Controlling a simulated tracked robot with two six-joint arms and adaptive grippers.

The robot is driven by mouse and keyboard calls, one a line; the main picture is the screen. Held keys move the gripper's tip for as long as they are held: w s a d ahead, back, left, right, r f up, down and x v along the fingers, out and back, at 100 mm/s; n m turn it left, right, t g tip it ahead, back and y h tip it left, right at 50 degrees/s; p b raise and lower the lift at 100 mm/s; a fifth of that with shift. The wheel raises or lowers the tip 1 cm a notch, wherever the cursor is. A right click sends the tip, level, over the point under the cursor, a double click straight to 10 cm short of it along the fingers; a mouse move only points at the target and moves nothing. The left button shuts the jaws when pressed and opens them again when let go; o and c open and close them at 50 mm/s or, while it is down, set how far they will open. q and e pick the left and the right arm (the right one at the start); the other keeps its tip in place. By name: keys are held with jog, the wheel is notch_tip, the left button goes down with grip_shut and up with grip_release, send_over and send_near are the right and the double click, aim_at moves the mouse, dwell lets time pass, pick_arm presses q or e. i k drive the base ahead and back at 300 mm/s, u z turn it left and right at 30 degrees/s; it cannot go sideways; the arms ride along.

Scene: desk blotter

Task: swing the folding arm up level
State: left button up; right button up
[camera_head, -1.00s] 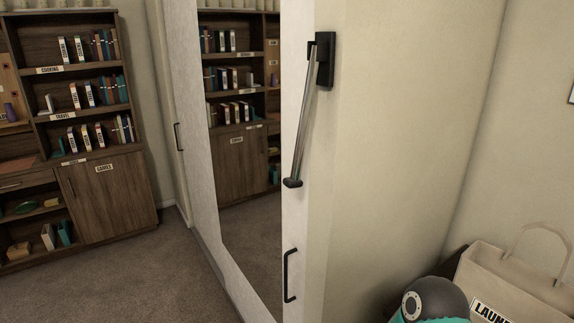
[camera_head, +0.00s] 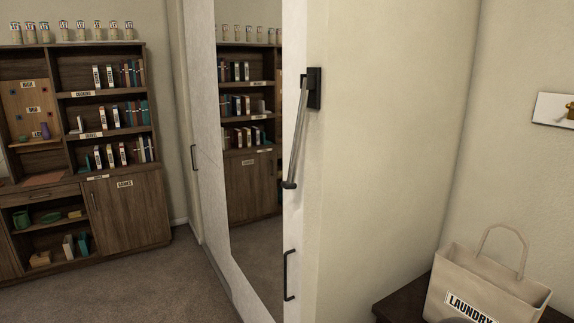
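The folding arm (camera_head: 299,136) is a thin metal rod with a dark knob (camera_head: 289,185) at its lower end. It hangs steeply down, slightly tilted to the left, from a black wall bracket (camera_head: 314,89) on the narrow end of the closet wall. Nothing touches it. Neither of my grippers is in view.
A mirrored sliding door (camera_head: 256,240) stands left of the folding arm, with a black handle (camera_head: 286,275) below the arm. A laundry bag (camera_head: 488,281) sits on a dark bench (camera_head: 402,306) at the lower right. A bookshelf (camera_head: 125,205) stands far left. Carpet (camera_head: 140,290) is clear at left.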

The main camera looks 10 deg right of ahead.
aim_at(289, 184)
jog(key=z, duration=0.1)
jog(key=i, duration=0.95)
jog(key=u, duration=0.05)
